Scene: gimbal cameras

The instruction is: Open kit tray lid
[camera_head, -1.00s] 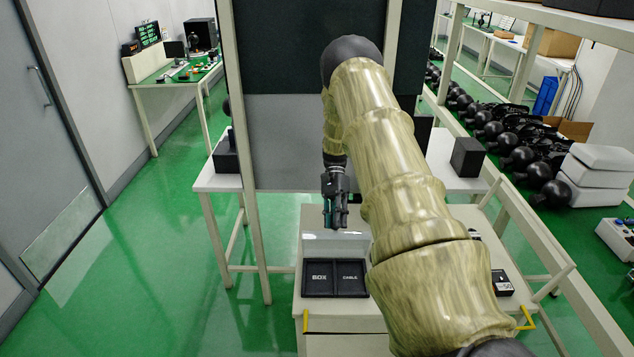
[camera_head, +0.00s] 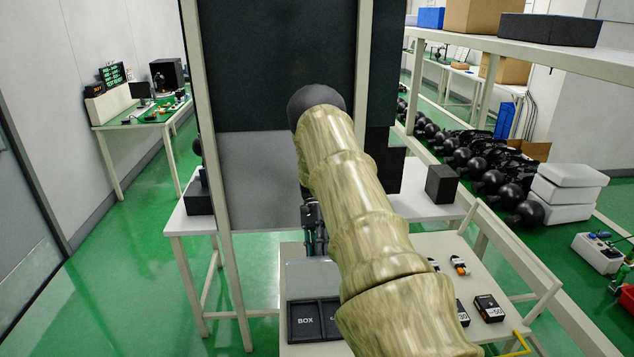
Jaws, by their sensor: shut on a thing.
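The kit tray (camera_head: 303,340) is a black tray on the pale table, with compartments side by side. The left one is marked BOX; the right one is partly hidden by my arm. Its lid (camera_head: 308,276) is a pale, see-through panel that stands raised at the back of the tray. My gripper (camera_head: 317,248) is at the upper edge of the lid, shut on it. My forearm covers the gripper's right side and the right part of the lid, so the exact contact is hidden.
Small black boxes with white labels (camera_head: 488,308) and small orange-and-white items (camera_head: 459,265) lie on the table right of my arm. A dark panel with pale posts (camera_head: 285,65) rises behind the table. A black cube (camera_head: 441,184) stands on a surface behind.

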